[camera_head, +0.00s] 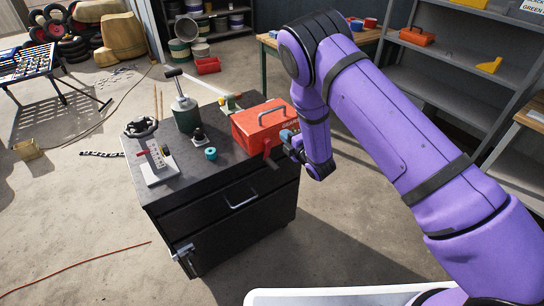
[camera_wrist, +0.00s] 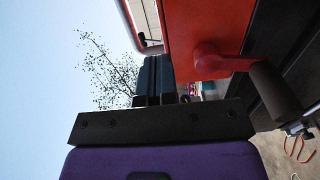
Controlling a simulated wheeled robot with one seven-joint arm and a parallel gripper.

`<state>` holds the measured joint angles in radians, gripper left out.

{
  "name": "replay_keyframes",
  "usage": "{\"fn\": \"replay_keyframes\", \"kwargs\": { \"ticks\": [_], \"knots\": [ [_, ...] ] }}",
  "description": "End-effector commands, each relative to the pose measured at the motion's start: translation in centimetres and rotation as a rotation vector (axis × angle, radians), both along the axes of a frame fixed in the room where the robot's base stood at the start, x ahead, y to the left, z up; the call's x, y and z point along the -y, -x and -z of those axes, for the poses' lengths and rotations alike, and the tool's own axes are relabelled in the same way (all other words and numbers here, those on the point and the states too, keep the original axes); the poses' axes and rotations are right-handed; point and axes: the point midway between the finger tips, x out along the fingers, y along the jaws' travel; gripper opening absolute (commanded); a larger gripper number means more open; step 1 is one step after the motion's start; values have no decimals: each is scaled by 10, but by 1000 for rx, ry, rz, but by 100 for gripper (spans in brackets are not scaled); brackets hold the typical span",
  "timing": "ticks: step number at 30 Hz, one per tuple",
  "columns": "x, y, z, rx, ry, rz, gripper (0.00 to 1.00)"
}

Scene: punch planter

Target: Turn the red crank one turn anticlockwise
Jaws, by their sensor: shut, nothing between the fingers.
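The red crank (camera_head: 267,149) is on the side of a red box (camera_head: 257,127) that stands on the dark cabinet's top. In the wrist view the crank's red arm (camera_wrist: 222,63) runs from its hub on the box face to a dark cylindrical grip (camera_wrist: 273,91). The crank arm hangs down in the head view. My gripper (camera_head: 287,136) is at the right of the box, beside the crank and above its grip. In the wrist view its dark fingers (camera_wrist: 154,76) are shut with nothing between them and appear apart from the grip. Whether they touch the box cannot be told.
Grey shelves (camera_head: 455,60) stand at the right. The floor in front of the cabinet is mostly clear.

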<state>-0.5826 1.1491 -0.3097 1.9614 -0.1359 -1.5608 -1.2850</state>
Motion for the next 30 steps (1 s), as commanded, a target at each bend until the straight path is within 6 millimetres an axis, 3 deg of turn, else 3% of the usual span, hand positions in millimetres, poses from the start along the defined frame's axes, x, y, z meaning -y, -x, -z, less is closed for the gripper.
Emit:
{"fn": "replay_keyframes", "kwargs": {
  "ticks": [8,30],
  "knots": [
    [-5,5,-1,-1,1,0,0],
    [36,66,-1,-1,1,0,0]
  ]
}}
